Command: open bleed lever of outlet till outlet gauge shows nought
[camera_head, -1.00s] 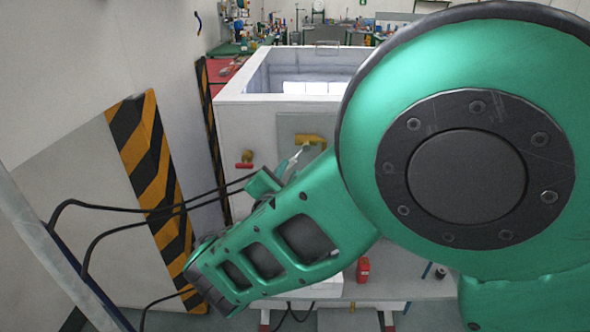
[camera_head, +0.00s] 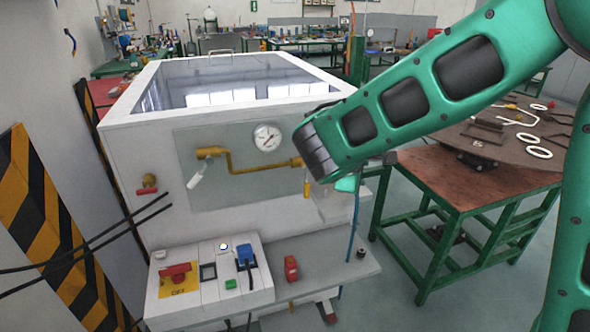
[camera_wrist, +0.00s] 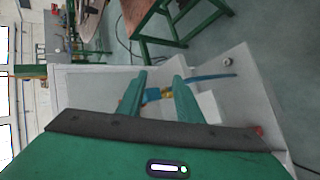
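The white generator box (camera_head: 130,150) has a grey front panel (camera_head: 260,185) with a round white gauge (camera_head: 267,137); its needle is too small to read surely. A brass pipe (camera_head: 245,169) runs across the panel, with a white lever (camera_head: 198,176) hanging at its left end. A yellow handle (camera_head: 306,188) hangs at the right end, partly behind my wrist. My gripper (camera_head: 350,184) is right of it, mostly hidden there. In the wrist view my gripper (camera_wrist: 159,76) has its fingers apart, with a brass and blue fitting (camera_wrist: 153,95) seen between them; contact cannot be told.
A blue hose (camera_head: 355,230) hangs at the box's right side. A control box (camera_head: 205,285) with a red switch and a red block (camera_head: 291,268) sit on the front ledge. A green-legged table (camera_head: 470,185) stands to the right. Black cables (camera_head: 90,245) cross at left.

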